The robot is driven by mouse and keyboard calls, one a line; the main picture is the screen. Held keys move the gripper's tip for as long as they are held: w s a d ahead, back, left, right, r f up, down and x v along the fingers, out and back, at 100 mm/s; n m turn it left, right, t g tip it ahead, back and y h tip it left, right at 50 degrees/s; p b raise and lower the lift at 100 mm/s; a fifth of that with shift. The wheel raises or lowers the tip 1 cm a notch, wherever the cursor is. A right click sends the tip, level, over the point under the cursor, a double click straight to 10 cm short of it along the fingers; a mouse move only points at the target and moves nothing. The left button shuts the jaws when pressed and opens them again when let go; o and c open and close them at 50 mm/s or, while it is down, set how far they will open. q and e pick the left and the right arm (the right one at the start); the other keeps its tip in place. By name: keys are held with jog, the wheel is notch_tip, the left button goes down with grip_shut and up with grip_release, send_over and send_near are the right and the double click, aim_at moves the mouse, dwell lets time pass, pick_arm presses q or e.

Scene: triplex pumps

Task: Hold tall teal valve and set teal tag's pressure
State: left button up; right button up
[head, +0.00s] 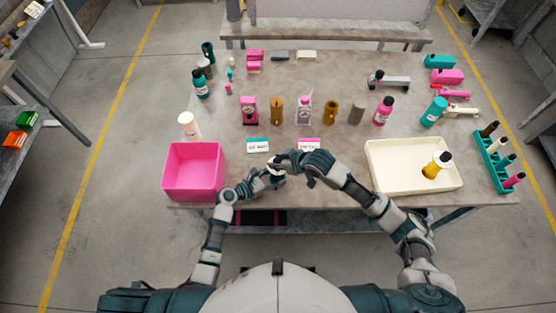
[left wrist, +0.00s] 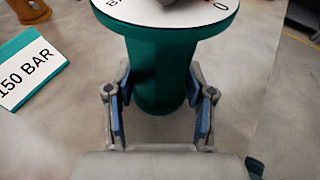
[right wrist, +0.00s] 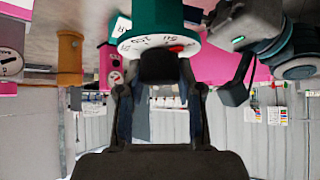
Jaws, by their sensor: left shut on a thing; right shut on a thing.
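The tall teal valve stands upright in the left wrist view (left wrist: 158,75), with a white numbered dial (left wrist: 215,13) on top. My left gripper (left wrist: 160,88) is shut around its teal body. In the right wrist view the picture is inverted; my right gripper (right wrist: 158,85) is shut on the valve's dark knob (right wrist: 160,65), beside a red pointer (right wrist: 178,48). The exact reading is unclear. In the head view my left gripper (head: 272,172) and right gripper (head: 280,160) meet and mostly hide the valve. The teal tag (left wrist: 28,70) reads 150 BAR.
A pink tag (head: 308,145) lies right of the teal one. A pink bin (head: 193,172) stands left, a cream tray (head: 400,180) with a yellow valve (head: 432,172) right. Pink and brown valves stand behind the tags. A teal rack (head: 497,160) is far right.

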aim_at(277, 160)
jog(key=n+g, duration=0.2)
jog(key=n+g+y, duration=0.1)
jog(key=n+g, duration=0.1)
jog(key=n, duration=0.1)
jog(key=shift+w+d+f+y, duration=0.1)
jog(key=shift+w+d+y, duration=0.05)
jog(key=shift+y, duration=0.15)
jog(key=n+g, duration=0.3)
jog(key=n, duration=0.1)
jog(key=shift+n, duration=0.4)
jog(key=n+g, duration=0.2)
jog(key=n+g+h, duration=0.1)
jog(key=n+g, duration=0.1)
jog(key=n, duration=0.1)
jog(key=shift+h, duration=0.3)
jog(key=shift+n+g+h, duration=0.65)
jog(key=shift+n+h, duration=0.05)
jog(key=shift+n, duration=0.55)
jog(key=shift+n+g+h, duration=0.65)
jog(key=shift+n+h, duration=0.05)
jog(key=shift+n, duration=0.55)
jog(key=o, duration=1.2)
jog(key=r, duration=1)
jog(key=shift+a, duration=0.2)
